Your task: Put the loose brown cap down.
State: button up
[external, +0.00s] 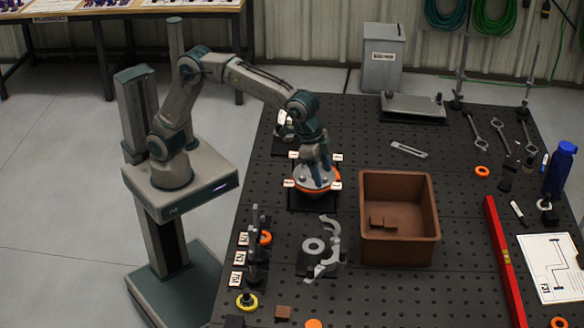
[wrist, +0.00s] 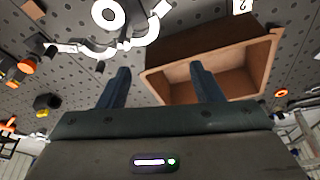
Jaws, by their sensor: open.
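A small brown square cap (external: 283,312) lies on the black perforated table near its front edge. Two similar brown pieces (external: 383,222) lie inside the brown open box (external: 437,222). The box also shows in the wrist view (wrist: 268,55), behind and right of the fingers. My gripper (external: 317,172) is over a round grey flange with an orange rim (external: 314,186); I cannot tell whether it touches it. In the wrist view, the fingers (wrist: 161,88) are apart with nothing visible between them. A small brownish piece (wrist: 51,22) at upper left there may be the cap.
A grey clamp (external: 328,250) and a pale ring (external: 313,246) lie between the flange and the front edge. Upright fittings (external: 256,250) stand at the left edge. A red level (external: 503,258) and a blue bottle (external: 561,168) are on the right.

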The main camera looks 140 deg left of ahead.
jog(key=s+d+r+m, duration=0.2)
jog(key=s+d+m, duration=0.1)
jog(key=s+d, duration=1.1)
jog(key=s+d+f+m, duration=0.1)
jog(key=s+d+f, duration=0.2)
jog(key=s, duration=0.6)
jog(key=s+d+f+m+h, duration=0.1)
jog(key=s+d+f, duration=0.3)
jog(key=s, duration=0.5)
jog(key=shift+s+m+t, duration=0.2)
jog(key=shift+m+t, duration=0.1)
jog(key=shift+m, duration=0.1)
jog(key=shift+o, duration=0.7)
jog(key=shift+r, duration=0.1)
jog(key=shift+w+a, duration=0.1)
